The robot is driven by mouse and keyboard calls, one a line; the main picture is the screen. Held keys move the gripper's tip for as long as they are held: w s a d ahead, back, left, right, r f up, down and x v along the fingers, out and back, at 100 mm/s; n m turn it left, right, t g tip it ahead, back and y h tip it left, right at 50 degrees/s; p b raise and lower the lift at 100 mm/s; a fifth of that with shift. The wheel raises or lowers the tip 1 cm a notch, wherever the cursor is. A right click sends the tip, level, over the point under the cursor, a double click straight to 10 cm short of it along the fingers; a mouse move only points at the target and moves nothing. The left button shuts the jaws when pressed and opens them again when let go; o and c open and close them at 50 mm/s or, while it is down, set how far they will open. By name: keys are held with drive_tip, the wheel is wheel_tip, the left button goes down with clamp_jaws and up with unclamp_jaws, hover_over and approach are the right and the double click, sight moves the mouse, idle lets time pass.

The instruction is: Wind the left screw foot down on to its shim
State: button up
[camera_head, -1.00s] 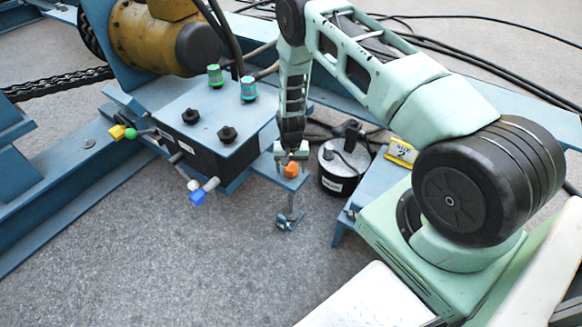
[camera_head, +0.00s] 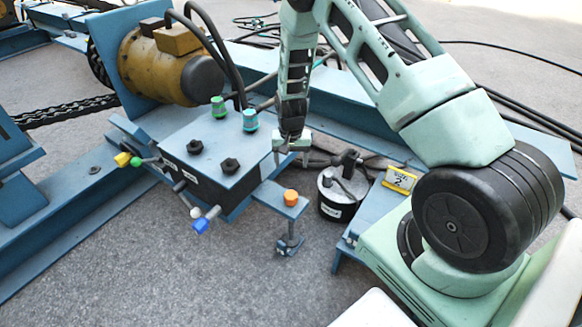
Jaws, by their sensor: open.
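A screw foot with an orange knob (camera_head: 291,197) stands in a blue bracket plate (camera_head: 270,196) that juts from the blue box. Its threaded stem (camera_head: 290,230) runs down below the plate to a small blue foot (camera_head: 289,246) near the floor. I cannot tell a shim apart from the foot, nor whether the foot touches anything. My gripper (camera_head: 291,160) is open and empty, pointing down, above and behind the orange knob and apart from it.
The blue box (camera_head: 207,150) carries black knobs, green-capped fittings, and levers with yellow, green, white and blue ends. A black canister (camera_head: 340,190) stands right of the bracket. A yellow label marked 2 (camera_head: 399,179) is on the blue frame at right. Cables lie behind.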

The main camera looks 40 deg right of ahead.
drive_tip(key=shift+r, duration=0.1)
drive_tip(key=b, duration=1.4)
approach(291, 195)
wheel_tip(291, 195, down, 10)
drive_tip(key=shift+f, duration=0.15)
drive_tip(key=c, duration=0.9)
